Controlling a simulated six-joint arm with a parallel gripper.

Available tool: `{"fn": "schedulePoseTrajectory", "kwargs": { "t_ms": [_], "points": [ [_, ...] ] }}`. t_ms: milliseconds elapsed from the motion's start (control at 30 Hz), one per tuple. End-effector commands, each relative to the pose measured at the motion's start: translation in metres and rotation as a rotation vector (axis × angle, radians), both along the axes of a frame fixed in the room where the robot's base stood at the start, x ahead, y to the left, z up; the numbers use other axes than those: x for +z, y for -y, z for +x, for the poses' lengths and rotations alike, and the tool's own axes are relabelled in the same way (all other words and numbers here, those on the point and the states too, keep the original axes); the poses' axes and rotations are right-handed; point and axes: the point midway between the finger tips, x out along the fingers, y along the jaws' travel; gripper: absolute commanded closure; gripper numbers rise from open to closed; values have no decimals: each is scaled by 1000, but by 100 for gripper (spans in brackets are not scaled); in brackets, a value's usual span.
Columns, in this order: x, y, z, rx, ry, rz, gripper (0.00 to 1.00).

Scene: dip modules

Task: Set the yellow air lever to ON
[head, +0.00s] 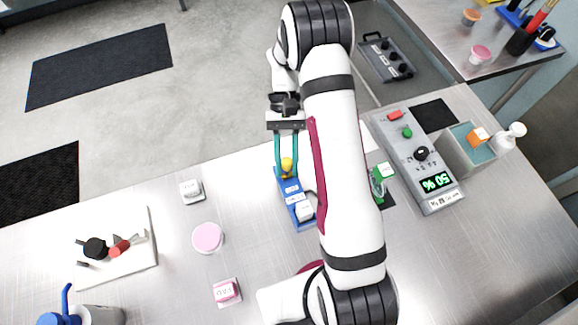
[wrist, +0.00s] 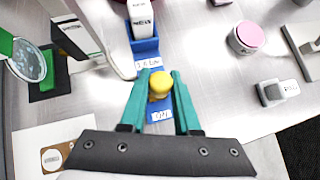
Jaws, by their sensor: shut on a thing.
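The air lever has a round yellow knob (wrist: 160,82) on a long blue base (wrist: 146,46). In the head view the yellow knob (head: 287,166) is at the far end of the blue base (head: 290,189), close to my fingertips. My gripper (wrist: 159,80) has its two teal fingers on either side of the knob, shut on it. In the head view my gripper (head: 286,165) reaches down from my arm. White labels lie on the base on both sides of the knob; their words are too small to read surely. The lever's shaft is hidden under the knob.
A white block (head: 305,210) sits at the base's near end. A grey control box (head: 420,165) with buttons and a green display stands to the right. A pink round jar (head: 208,237) and small white blocks stand to the left. Bare metal table lies between them.

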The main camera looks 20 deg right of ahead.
Motion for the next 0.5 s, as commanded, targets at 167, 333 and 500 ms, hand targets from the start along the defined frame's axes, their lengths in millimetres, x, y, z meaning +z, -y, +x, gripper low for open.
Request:
{"fn": "schedulePoseTrajectory", "kwargs": {
  "t_ms": [167, 333, 500],
  "points": [
    [-2, 1, 9, 2, -128, -2, 100],
    [-3, 1, 15, 2, -229, -1, 100],
    [-4, 1, 19, 1, -299, -1, 100]
  ]
}}
